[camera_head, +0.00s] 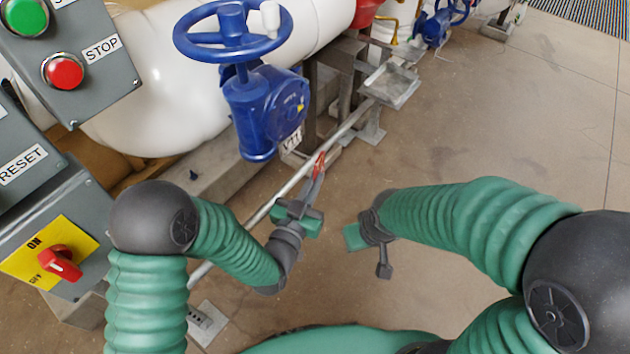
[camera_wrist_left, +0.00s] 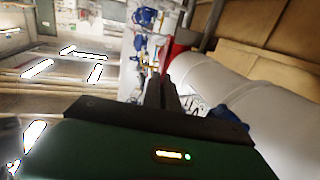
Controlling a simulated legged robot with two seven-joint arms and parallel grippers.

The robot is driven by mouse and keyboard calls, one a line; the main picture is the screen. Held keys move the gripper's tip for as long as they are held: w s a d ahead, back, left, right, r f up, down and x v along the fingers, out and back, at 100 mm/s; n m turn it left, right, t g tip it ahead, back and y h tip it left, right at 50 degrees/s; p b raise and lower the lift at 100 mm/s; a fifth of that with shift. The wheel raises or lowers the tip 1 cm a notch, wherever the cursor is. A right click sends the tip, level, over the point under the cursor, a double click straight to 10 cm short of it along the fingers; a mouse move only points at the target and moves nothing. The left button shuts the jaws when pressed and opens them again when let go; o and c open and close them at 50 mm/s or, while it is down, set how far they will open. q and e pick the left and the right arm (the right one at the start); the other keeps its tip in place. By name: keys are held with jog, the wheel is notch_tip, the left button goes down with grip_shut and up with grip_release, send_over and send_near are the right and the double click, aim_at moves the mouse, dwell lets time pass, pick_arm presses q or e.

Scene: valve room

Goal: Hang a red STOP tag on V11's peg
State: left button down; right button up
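The blue valve V11 (camera_head: 265,110) stands at centre left in the head view, with a blue handwheel on top and a V11 label (camera_head: 291,140) low on its body. My left gripper (camera_head: 319,168) is just below and right of that label, its two fingers close together around a thin red piece, seemingly the STOP tag (camera_head: 320,161). In the left wrist view, the dark fingers (camera_wrist_left: 169,92) lie side by side with red at their tips. V11's peg cannot be made out. My right gripper (camera_head: 370,236) is over the floor to the right; its fingers do not show clearly.
Grey control boxes with buttons (camera_head: 62,71) and a yellow ON/OFF switch plate (camera_head: 48,252) stand at the left. A metal rail (camera_head: 345,128) runs along the floor below V11. White pipes lie behind the valve. The floor at right (camera_head: 500,110) is clear.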

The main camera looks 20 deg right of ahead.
pick_arm(q)
jog(key=shift+w+a+f, duration=0.1)
jog(key=shift+w+f, duration=0.05)
jog(key=shift+w, duration=0.05)
jog(key=shift+w+a, duration=0.1)
jog(key=shift+w, duration=0.05)
dwell(0.3)
jog(key=shift+w+a, duration=0.45)
jog(key=shift+w, duration=0.05)
jog(key=shift+w, duration=0.1)
dwell(0.3)
jog(key=shift+w+a+b, duration=0.3)
jog(key=shift+w+a, duration=0.25)
jog(key=shift+w, duration=0.1)
jog(key=shift+f, duration=0.1)
jog(key=shift+w+a+f+b, duration=0.2)
jog(key=shift+w+f+b, duration=0.05)
jog(key=shift+b, duration=0.1)
dwell(0.5)
